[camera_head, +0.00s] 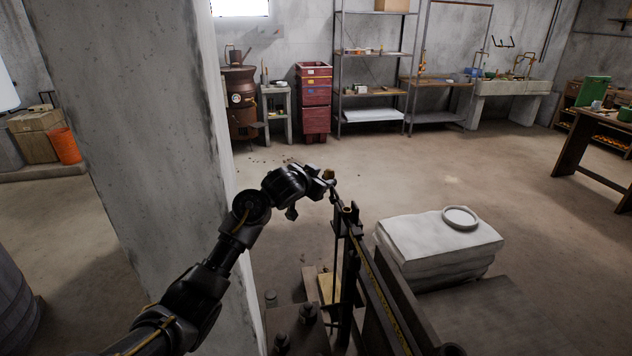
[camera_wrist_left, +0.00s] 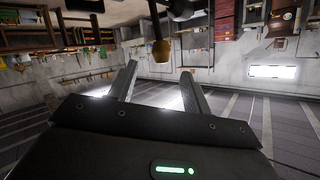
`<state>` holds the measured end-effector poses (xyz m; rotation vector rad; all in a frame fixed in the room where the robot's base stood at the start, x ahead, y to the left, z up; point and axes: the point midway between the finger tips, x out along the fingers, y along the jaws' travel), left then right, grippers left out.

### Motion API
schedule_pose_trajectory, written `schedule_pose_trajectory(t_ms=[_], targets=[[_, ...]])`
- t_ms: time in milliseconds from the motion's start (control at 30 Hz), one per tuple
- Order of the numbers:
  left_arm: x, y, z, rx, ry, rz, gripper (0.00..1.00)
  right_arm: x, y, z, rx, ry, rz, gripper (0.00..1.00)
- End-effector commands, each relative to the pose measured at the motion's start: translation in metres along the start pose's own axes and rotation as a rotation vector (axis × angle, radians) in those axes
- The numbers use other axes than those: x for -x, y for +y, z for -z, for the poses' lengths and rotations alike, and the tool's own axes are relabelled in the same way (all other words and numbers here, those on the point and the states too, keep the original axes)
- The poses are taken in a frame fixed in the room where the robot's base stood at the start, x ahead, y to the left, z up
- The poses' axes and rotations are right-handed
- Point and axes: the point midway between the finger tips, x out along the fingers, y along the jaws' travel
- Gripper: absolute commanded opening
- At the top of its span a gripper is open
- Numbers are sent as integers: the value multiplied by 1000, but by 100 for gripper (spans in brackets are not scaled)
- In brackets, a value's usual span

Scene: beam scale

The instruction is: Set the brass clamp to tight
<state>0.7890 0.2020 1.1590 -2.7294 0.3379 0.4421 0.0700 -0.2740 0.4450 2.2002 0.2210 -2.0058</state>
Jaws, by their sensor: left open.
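The brass clamp (camera_head: 328,174) shows as a small brass piece at the far end of the dark beam scale (camera_head: 352,262). In the left wrist view a rounded brass knob (camera_wrist_left: 161,51) hangs from a dark stem at the top centre. My left gripper (camera_head: 326,182) is at the clamp, and its fingers partly hide it in the head view. In the left wrist view the two fingers (camera_wrist_left: 160,69) are spread apart, with the knob at the gap near their tips. I see no contact. The clamp's setting cannot be read. My right gripper is out of view.
Stacked pale sacks (camera_head: 440,250) with a round ring-like dish (camera_head: 460,218) on top stand right of the scale. A concrete pillar (camera_head: 140,130) is close on the left. Metal weights (camera_head: 308,312) stand on a dark block at the front. The floor beyond is open.

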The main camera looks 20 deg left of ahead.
Motion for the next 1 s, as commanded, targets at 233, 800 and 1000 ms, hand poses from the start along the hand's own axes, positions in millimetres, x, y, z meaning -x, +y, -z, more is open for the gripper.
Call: schedule_pose_trajectory(t_ms=[233, 800, 1000], targets=[[17, 0, 0, 0, 0, 1, 49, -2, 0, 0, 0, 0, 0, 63], [32, 37, -80, 27, -101, -10, 49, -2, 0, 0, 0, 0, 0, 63], [95, 97, -213, 93, -301, -26, 49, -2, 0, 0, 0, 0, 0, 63]])
